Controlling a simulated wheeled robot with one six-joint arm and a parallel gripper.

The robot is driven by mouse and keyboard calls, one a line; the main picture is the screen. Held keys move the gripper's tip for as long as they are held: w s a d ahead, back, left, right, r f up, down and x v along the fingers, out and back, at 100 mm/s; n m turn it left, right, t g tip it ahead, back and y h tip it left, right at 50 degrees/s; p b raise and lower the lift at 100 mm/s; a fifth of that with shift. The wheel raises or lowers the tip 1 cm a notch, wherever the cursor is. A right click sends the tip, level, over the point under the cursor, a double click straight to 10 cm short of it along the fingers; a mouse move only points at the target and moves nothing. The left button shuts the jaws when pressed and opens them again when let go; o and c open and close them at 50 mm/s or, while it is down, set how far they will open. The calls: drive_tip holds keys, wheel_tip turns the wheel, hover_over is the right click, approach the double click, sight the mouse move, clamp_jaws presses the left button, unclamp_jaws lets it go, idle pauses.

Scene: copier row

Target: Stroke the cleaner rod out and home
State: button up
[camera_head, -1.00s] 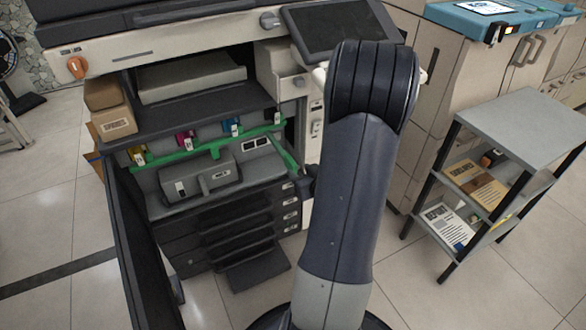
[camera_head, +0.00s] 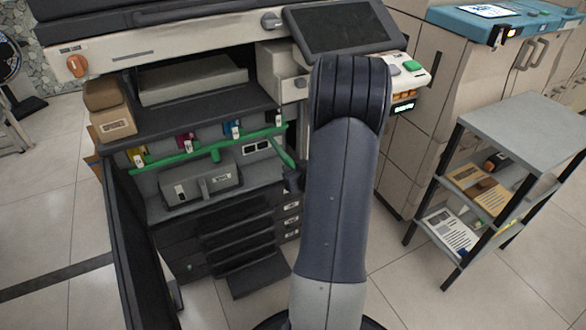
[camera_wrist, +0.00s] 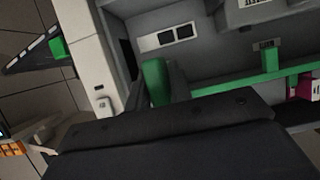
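The copier's front is open. A long green bar (camera_head: 175,158) runs across its inside, below several coloured cartridge ends. A short green handle (camera_head: 283,152) slants down from the bar's right end. In the wrist view a green handle (camera_wrist: 155,83) stands upright beside a dark part, with the green bar (camera_wrist: 235,83) to its right. I cannot tell for certain which green part is the cleaner rod. My gripper (camera_head: 293,181) shows only as a dark piece at the handle's lower end, mostly behind my arm. Its fingers are not clear, and contact cannot be told.
A grey box with a handle (camera_head: 200,187) sits below the bar, above dark drawers (camera_head: 240,235). The copier's open door (camera_head: 135,250) stands at left. A control panel (camera_head: 340,27) overhangs above. A grey shelf cart (camera_head: 530,130) stands at right, with open floor between.

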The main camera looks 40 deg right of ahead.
clamp_jaws()
